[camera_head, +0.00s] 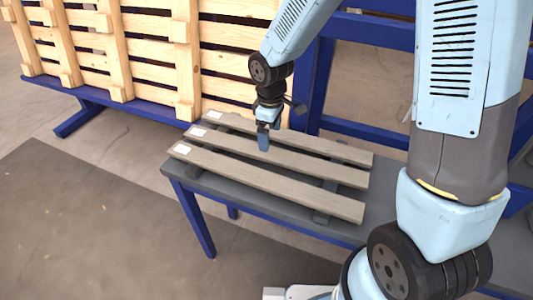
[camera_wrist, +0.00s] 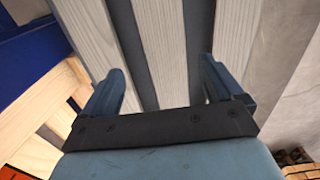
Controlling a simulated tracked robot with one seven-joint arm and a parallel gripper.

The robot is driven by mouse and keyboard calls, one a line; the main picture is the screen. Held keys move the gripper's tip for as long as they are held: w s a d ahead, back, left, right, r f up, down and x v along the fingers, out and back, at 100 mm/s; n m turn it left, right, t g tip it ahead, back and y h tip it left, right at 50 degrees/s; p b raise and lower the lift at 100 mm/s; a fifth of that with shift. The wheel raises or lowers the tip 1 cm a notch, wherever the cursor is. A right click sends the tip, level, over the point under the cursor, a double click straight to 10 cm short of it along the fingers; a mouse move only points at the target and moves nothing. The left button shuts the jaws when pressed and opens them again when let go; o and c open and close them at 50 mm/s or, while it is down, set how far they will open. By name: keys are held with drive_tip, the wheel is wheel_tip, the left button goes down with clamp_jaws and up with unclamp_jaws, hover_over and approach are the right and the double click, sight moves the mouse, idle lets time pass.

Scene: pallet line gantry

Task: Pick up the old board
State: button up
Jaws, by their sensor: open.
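Three grey weathered boards lie side by side on a dark grey table (camera_head: 176,171), each with a white patch at its left end. They are the back board (camera_head: 320,146), the middle board (camera_head: 310,163) and the front board (camera_head: 270,183). My gripper (camera_head: 263,140) points down over the middle board. In the wrist view, the open fingers (camera_wrist: 161,66) straddle the middle board (camera_wrist: 160,40), with nothing gripped. The other boards (camera_wrist: 92,30) and (camera_wrist: 236,35) lie outside the fingers. I cannot tell whether the fingertips touch anything.
The boards rest on dark crosspieces (camera_head: 326,202). A blue frame (camera_head: 365,30) stands behind the table, and pale wooden pallet slats (camera_head: 150,52) lean on a blue rack at the back left. Concrete floor (camera_head: 90,220) is clear at the front left.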

sight(270, 154)
drive_tip(key=shift+s+f, duration=0.2)
drive_tip(key=shift+f, duration=2.8)
drive_tip(key=c, duration=1.3)
drive_tip(key=shift+r, duration=0.15)
